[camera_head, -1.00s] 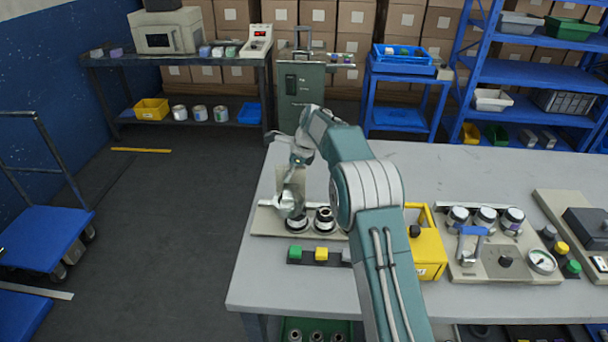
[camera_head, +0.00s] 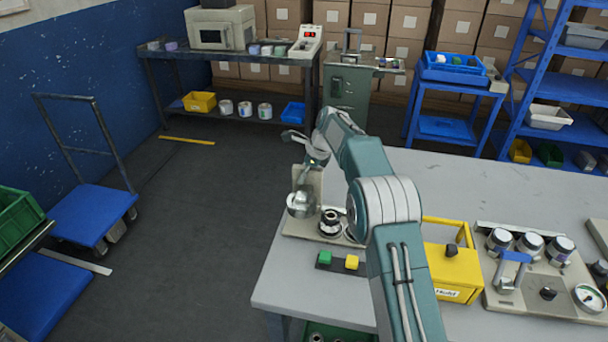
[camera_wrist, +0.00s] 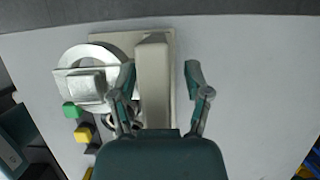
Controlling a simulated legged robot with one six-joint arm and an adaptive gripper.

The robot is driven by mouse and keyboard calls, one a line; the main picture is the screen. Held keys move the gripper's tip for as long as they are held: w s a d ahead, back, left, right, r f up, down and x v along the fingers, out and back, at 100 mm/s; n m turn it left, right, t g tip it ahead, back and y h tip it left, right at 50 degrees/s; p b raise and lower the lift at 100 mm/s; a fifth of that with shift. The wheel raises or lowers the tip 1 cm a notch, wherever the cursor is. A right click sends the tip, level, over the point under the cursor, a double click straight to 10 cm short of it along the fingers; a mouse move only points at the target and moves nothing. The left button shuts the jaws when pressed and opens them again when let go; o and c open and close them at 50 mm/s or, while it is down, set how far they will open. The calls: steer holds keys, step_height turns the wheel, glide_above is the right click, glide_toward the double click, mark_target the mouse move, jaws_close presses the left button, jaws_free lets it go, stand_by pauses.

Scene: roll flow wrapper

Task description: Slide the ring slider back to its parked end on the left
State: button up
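The wrapper is a beige device with a base plate (camera_head: 297,228) at the left end of the grey table. A beige upright post (camera_head: 309,183) and a rounded silver part (camera_head: 301,204) show at its left end. Beside them is a dark-and-silver ringed piece (camera_head: 331,222); another is partly behind my arm. I cannot tell which part is the ring slider. My gripper (camera_head: 308,150) is at the top of the post. In the wrist view my gripper (camera_wrist: 160,88) has its fingers apart, with the post (camera_wrist: 153,80) between them, closer to the left finger. The silver disc (camera_wrist: 112,48) is left of it.
A green button (camera_head: 325,258) and a yellow button (camera_head: 352,262) sit in front of the wrapper. A yellow box (camera_head: 455,275) and a panel with jars and a gauge (camera_head: 588,297) stand right of my arm.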

steer(key=shift+a, duration=0.15)
steer(key=v, duration=1.1)
steer(key=shift+r, duration=0.35)
steer(key=s+d+r+n+t+h, duration=0.1)
steer(key=s+d+r+n, duration=0.2)
steer(key=s+r, duration=0.3)
steer(key=s+d+r+n+t+h, duration=0.1)
steer(key=s+d+r+n, duration=0.25)
steer(key=s, duration=0.45)
steer(key=s+d+r+n, duration=0.2)
steer(key=s+r+n, duration=0.2)
steer(key=s, duration=0.3)
steer(key=s+d+f+n+t, duration=0.1)
steer(key=s+f+n, duration=0.1)
steer(key=s, duration=0.6)
steer(key=s+d+f+n+h, duration=0.1)
steer(key=s+d+f+n, duration=0.1)
steer(key=s, duration=0.6)
steer(key=s+d+f+n+t+h, duration=0.1)
steer(key=s+f+n, duration=0.3)
steer(key=s, duration=0.4)
steer(key=shift+d+f+n+t, duration=0.25)
steer(key=shift+d+n+t, duration=0.05)
steer(key=shift+d+n, duration=0.5)
